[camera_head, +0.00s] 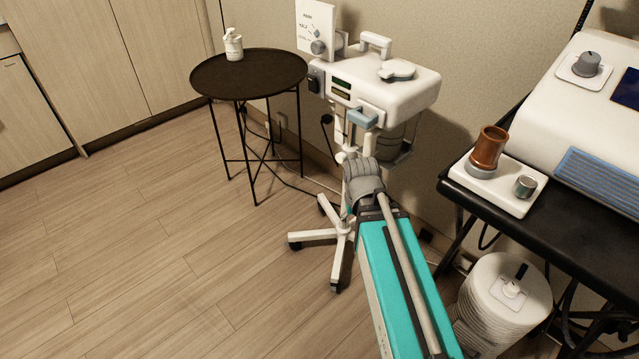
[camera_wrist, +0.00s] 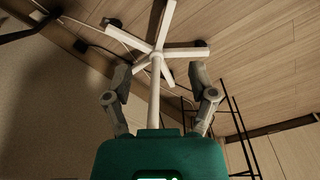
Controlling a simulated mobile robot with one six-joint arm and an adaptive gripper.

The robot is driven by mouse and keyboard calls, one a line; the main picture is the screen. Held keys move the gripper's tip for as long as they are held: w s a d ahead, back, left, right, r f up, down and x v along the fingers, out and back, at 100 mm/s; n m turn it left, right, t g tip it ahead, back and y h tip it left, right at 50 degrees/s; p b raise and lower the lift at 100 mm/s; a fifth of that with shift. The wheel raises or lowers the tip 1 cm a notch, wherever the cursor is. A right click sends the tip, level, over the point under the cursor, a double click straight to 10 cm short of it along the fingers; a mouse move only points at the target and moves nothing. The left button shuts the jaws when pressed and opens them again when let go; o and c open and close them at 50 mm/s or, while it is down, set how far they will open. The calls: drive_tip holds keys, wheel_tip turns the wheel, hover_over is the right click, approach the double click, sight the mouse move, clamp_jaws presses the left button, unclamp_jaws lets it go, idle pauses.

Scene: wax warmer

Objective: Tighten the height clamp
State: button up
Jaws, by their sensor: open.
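The wax warmer (camera_head: 385,85) is a white unit on a wheeled stand. Its thin white pole (camera_wrist: 155,100) drops to a star-shaped base (camera_head: 343,232), which also shows in the wrist view (camera_wrist: 158,42). My gripper (camera_head: 360,172) is beneath the warmer, in front of the pole. In the wrist view my gripper (camera_wrist: 162,85) is open, with one finger on each side of the pole's line. I see no contact and cannot tell the depth between fingers and pole. I cannot make out the height clamp clearly; my gripper and arm cover part of the pole.
A round black table (camera_head: 250,75) with a white pump bottle (camera_head: 233,45) stands left of the warmer. A dark cart (camera_head: 580,235) with a white device and a copper-coloured cup (camera_head: 488,148) is at the right. Cables lie along the wall. The floor at left is clear.

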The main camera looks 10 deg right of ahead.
wheel_tip(320, 180, down, 13)
drive_tip(key=w+m+h+b, duration=0.1)
drive_tip(key=w+h+b, duration=0.15)
drive_tip(key=b, duration=0.95)
drive_tip(key=m+t+h+b, duration=0.6)
drive_tip(key=m+t+h, duration=0.4)
drive_tip(key=h, duration=0.2)
approach(339, 159)
drive_tip(key=shift+w+d, duration=0.35)
drive_tip(key=shift+d, duration=0.1)
drive_tip(key=shift+w+d, duration=0.1)
drive_tip(key=shift+x, duration=3.7)
drive_tip(key=shift+w+d, duration=0.1)
drive_tip(key=shift+d, duration=0.05)
